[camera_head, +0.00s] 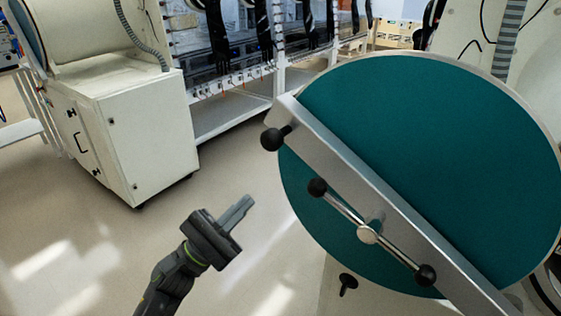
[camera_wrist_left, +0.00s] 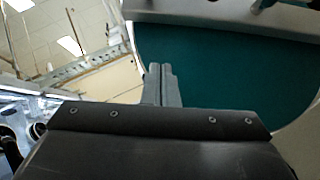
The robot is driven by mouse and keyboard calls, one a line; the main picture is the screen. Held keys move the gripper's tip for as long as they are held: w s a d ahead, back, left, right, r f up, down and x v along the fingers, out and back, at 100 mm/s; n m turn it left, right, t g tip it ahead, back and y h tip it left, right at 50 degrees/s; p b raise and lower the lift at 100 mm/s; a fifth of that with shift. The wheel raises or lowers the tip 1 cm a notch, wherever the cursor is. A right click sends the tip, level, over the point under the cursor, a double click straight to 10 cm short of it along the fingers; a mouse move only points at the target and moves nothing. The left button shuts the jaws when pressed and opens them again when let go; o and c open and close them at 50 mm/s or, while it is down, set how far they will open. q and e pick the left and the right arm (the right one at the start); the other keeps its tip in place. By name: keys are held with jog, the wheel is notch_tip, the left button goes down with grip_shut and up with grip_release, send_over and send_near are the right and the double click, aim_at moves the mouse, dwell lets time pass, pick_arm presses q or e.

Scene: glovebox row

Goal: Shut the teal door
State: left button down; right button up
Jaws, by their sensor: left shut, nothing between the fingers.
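The teal door (camera_head: 440,140) is a large round disc with a pale rim, standing open on the right of the head view. A grey metal bar (camera_head: 360,178) crosses it diagonally, with a black knob (camera_head: 272,139) at its upper end. A spoked handle with black ball ends and a pale hub (camera_head: 367,234) sits on the bar. My left gripper (camera_head: 240,208) is shut and empty, left of the door and apart from it in the picture. In the left wrist view the shut fingers (camera_wrist_left: 161,82) show in front of the teal door face (camera_wrist_left: 220,65). My right gripper is not in view.
A white cabinet (camera_head: 130,130) stands at the left, with a white rack (camera_head: 235,110) behind. White equipment with a grey hose (camera_head: 508,40) is behind the door. The pale floor (camera_head: 225,165) between cabinet and door is clear.

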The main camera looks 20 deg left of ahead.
aim_at(281, 162)
pick_arm(q)
jog(key=shift+s+r+p+x, duration=0.35)
jog(key=shift+p+x, duration=0.85)
jog(key=shift+x, duration=0.7)
jog(key=shift+s+r+p+x, duration=0.3)
jog(key=shift+p+x, duration=0.9)
jog(key=shift+x, duration=0.7)
jog(key=shift+s+r+p+x, duration=0.25)
jog(key=shift+s+p+x, duration=0.15)
jog(key=shift+p+x, duration=1.15)
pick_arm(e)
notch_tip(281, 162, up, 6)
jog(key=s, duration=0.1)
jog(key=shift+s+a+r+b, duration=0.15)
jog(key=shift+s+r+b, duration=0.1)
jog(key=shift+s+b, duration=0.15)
pick_arm(q)
jog(key=shift+w+d+r, duration=0.15)
jog(key=shift+d+r, duration=0.05)
